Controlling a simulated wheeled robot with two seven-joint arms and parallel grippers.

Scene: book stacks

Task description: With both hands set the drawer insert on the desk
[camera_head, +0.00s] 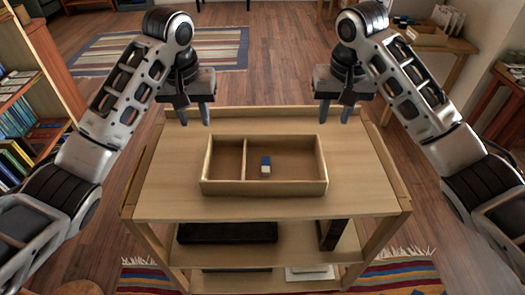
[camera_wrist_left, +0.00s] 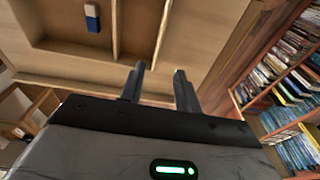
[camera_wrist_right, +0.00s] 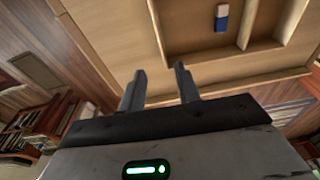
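The drawer insert (camera_head: 265,188) is a shallow light-wood tray with one divider, resting on the top of a wooden cart (camera_head: 360,205). A small blue and white block (camera_head: 265,164) lies in its larger right compartment. The insert also shows in the left wrist view (camera_wrist_left: 75,53) and the right wrist view (camera_wrist_right: 205,65). My left gripper (camera_head: 197,115) is open and empty, above the cart's back left, apart from the insert. My right gripper (camera_head: 335,115) is open and empty, above the cart's back right, also apart from it.
The cart's lower shelves hold a dark flat item (camera_head: 228,232) and a dark upright item (camera_head: 329,235). A bookshelf (camera_head: 45,60) stands at the left. A wooden table (camera_head: 440,42) with a box stands at the back right. The cart top around the insert is clear.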

